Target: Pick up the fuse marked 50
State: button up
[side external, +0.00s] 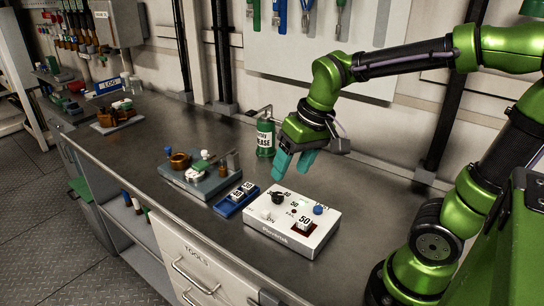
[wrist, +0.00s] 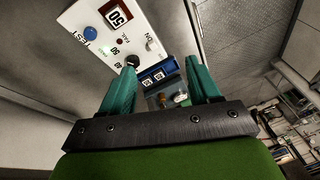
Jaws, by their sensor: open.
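A small white block marked 50 (side external: 304,223) sits in a dark red recess on the white panel box (side external: 272,227). The wrist view also shows this 50 block (wrist: 118,14) at the top. A blue tray (side external: 228,208) left of the box holds two small white-labelled blocks (side external: 242,191); their numbers are too small to read surely. The tray blocks show between my fingers in the wrist view (wrist: 153,79). My gripper (side external: 292,168), with teal fingers, is open and empty. It hangs above the bench, behind the box and tray, touching neither.
The panel box carries a black knob (side external: 278,198) and a blue button (side external: 319,210). A grey fixture with brass parts (side external: 200,184) stands left of the tray. A green grease can (side external: 265,138) stands behind. The bench front is clear at the left.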

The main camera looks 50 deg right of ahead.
jog(key=w+d+f+n+g+h, duration=0.1)
jog(key=w+d+f+n+g, duration=0.1)
jog(key=w+d+f+g, duration=0.3)
jog(key=n+g, duration=0.1)
jog(key=g, duration=0.2)
send_near(304, 220)
jog(key=x, duration=0.8)
jog(key=shift+s+f, duration=0.2)
jog(key=shift+f, duration=0.1)
grip_shut()
